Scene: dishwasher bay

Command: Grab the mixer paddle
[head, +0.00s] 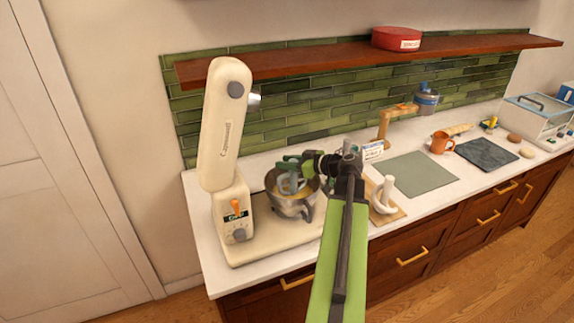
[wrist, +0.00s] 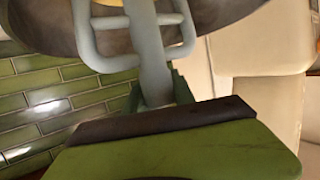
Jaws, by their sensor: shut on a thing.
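The mixer paddle (head: 291,186) is pale grey with an open looped frame. Its lower part is inside the metal bowl (head: 291,207), over yellow contents. In the wrist view the paddle (wrist: 148,48) runs up from the fingers into the bowl (wrist: 220,12). My gripper (head: 288,165) is above the bowl and shut on the paddle's shaft. In the wrist view my gripper's green fingertips (wrist: 158,95) show on both sides of the shaft. Whether the paddle touches the bowl's bottom is hidden.
The cream mixer (head: 222,130) stands just left of the bowl, its head tilted up. A white hook-shaped part (head: 385,194) stands on a wooden board right of my arm. A green mat (head: 415,173) lies farther right. A red tin (head: 397,38) sits on the shelf (head: 300,62) above.

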